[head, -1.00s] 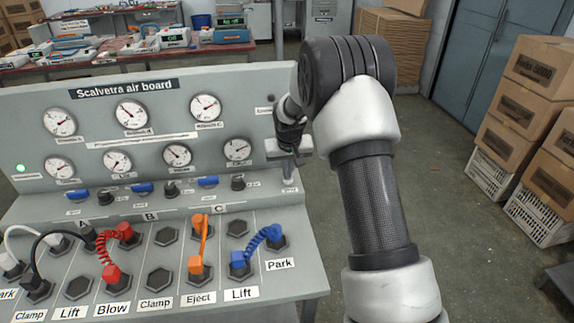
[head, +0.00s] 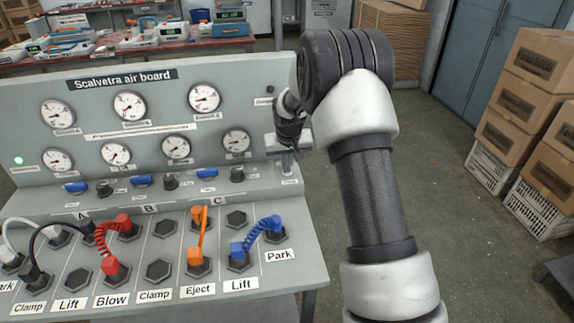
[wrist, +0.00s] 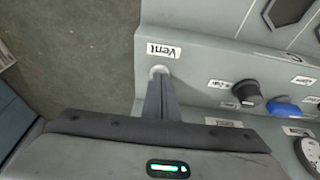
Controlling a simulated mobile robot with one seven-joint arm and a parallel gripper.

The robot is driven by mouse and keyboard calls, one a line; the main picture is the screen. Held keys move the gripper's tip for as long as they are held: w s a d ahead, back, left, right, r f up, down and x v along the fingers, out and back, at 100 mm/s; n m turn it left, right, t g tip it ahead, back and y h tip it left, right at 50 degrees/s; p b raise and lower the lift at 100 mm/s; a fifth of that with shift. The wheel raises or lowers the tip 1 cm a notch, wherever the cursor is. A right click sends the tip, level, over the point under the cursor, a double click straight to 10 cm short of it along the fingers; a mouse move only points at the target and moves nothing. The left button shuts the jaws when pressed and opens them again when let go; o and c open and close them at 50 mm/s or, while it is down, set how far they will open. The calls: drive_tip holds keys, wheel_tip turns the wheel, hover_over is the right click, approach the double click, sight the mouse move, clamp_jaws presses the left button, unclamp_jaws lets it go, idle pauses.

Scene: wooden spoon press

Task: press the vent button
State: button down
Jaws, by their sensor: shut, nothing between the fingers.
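The vent button is a small pale round button (wrist: 158,70) at the board's right end, beside a white "Vent" label (wrist: 163,50) in the wrist view. My gripper (wrist: 159,82) is shut and empty, its fingers reaching to the button and covering part of it. Whether the tips touch or push it in, I cannot tell. In the head view my gripper (head: 288,170) points down at the right end of the board's ledge, and the button is hidden behind the fingertips.
The grey air board (head: 110,196) carries several gauges, blue valves and dark knobs. A black knob (wrist: 246,91) and a blue valve (wrist: 283,109) sit near the button. Coloured hoses (head: 203,235) stand on the lower panel. Boxes (head: 540,65) are stacked at the right.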

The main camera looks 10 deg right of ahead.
drive_tip(key=w+p+v, duration=0.1)
drive_tip(key=p+v, duration=0.1)
drive_tip(key=v, duration=1.1)
drive_tip(key=shift+r, duration=0.55)
drive_tip(key=shift+s+a+r, duration=0.1)
drive_tip(key=shift+s+a, duration=0.05)
drive_tip(key=s+r+p, duration=0.5)
drive_tip(key=s+r, duration=1.2)
drive_tip(key=r, duration=0.2)
drive_tip(key=s+d+r+t+p, duration=0.1)
drive_tip(key=s+r+p, duration=0.2)
drive_tip(key=s, duration=1.6)
drive_tip(key=shift+s+r+t+p, duration=0.25)
drive_tip(key=shift+t+p, duration=0.05)
drive_tip(key=shift+p, duration=0.35)
